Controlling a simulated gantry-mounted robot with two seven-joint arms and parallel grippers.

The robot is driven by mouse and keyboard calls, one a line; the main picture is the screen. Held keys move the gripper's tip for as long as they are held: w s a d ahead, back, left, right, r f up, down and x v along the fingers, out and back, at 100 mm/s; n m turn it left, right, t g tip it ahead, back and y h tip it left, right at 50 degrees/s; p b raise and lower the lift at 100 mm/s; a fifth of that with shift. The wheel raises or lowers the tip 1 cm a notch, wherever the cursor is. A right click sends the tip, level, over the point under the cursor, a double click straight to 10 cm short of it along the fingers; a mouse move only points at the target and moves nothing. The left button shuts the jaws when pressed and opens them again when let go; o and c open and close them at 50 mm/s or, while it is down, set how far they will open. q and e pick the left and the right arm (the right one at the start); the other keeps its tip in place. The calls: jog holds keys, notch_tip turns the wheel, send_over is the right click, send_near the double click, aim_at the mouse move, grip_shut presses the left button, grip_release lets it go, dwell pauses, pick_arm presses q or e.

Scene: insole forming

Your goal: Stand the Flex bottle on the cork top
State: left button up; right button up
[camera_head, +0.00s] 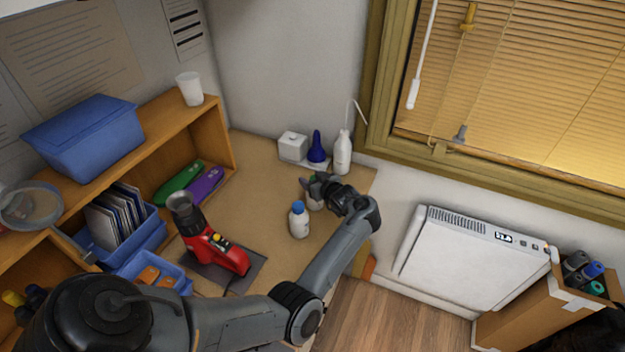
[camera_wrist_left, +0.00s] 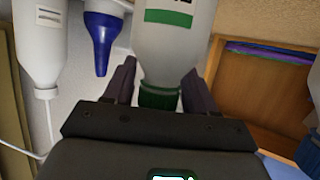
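A white bottle with a green cap and green-banded label (camera_wrist_left: 168,45) is between the fingers of my left gripper (camera_wrist_left: 158,90) in the left wrist view, the cap lying between the fingers. Its label text is cut off, so I cannot read a name. The fingers are very close to the cap; contact is unclear. In the head view my left gripper (camera_head: 310,186) is at this bottle (camera_head: 314,202), largely covering it. I cannot tell whether the bottle stands or is lifted. The tan, cork-like bench top (camera_head: 262,170) is around and below it. My right gripper is not in view.
A white bottle with a blue cap (camera_head: 299,222) stands just in front of the gripper. Behind are a white box (camera_head: 292,147), a blue bulb-shaped item (camera_head: 317,147) and a white spouted bottle (camera_head: 342,153). A red heat tool (camera_head: 212,245) lies left; bare bench lies between.

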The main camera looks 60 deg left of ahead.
pick_arm(q)
jog(key=shift+o, duration=0.4)
jog(key=shift+d+r, duration=0.25)
jog(key=shift+d, duration=0.3)
jog(key=v, duration=1)
jog(key=s+d+f+m+t+h, duration=0.2)
jog(key=d+f+m+t+h, duration=0.1)
jog(key=d+m+t+h, duration=0.3)
jog(key=s+d+f+m+t+h, duration=0.1)
jog(key=d+f+m+t+h, duration=0.25)
jog(key=d+m, duration=0.35)
jog(key=s+d+f+m+g+h, duration=0.1)
jog(key=s+d+m+g+h, duration=0.1)
jog(key=s+d, duration=0.6)
jog(key=s+d+f+m+g+h, duration=0.2)
jog(key=s+d+m+g, duration=0.2)
jog(key=s+d, duration=0.4)
jog(key=s, duration=0.5)
jog(key=shift+m, duration=0.4)
